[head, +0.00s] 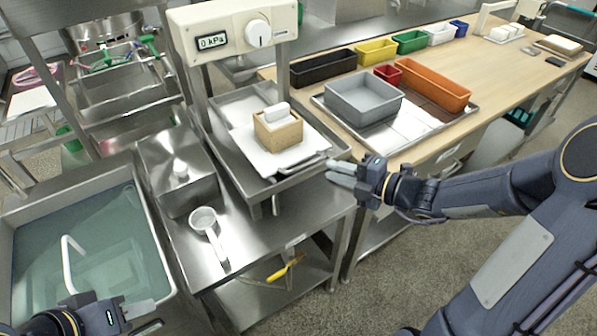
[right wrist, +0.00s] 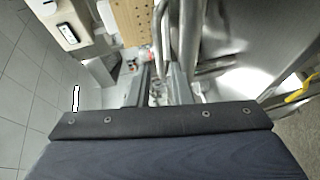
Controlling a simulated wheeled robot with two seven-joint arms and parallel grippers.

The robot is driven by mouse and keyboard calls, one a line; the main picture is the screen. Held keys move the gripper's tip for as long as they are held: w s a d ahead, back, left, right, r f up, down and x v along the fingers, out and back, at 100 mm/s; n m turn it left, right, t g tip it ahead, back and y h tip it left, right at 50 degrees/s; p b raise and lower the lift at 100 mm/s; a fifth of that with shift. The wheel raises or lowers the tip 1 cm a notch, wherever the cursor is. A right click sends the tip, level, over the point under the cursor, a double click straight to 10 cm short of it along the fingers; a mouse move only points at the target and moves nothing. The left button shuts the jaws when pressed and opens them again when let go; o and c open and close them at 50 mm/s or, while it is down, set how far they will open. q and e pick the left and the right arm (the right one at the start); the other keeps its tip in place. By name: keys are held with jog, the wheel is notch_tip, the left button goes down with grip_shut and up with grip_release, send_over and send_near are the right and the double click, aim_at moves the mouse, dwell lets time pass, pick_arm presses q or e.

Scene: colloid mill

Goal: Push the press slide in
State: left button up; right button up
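The press slide (head: 248,143) is a pale flat plate on a metal tray under the press, extending toward the front. A metal bar handle (head: 303,165) runs along its front edge; a metal bar (right wrist: 164,40) also shows in the right wrist view. A wooden mould (head: 278,134) with a white block on top stands on the slide. My right gripper (head: 338,174) is just right of the handle, its fingers apart with nothing seen held. Whether it touches the handle is unclear. My left gripper (head: 146,317) is open and empty at the bottom left, beside the sink.
The press head (head: 232,30) with a 0 kPa display stands above the slide. A water-filled sink (head: 80,240), a steel box (head: 178,172) and a white ladle (head: 207,228) are to the left. A grey tub (head: 364,99) and coloured bins are on the wooden bench.

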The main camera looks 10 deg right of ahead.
aim_at(310, 161)
jog(key=b+x, duration=0.1)
jog(key=x, duration=0.6)
jog(key=shift+w+a, duration=0.2)
jog(key=shift+w, duration=0.05)
grip_shut()
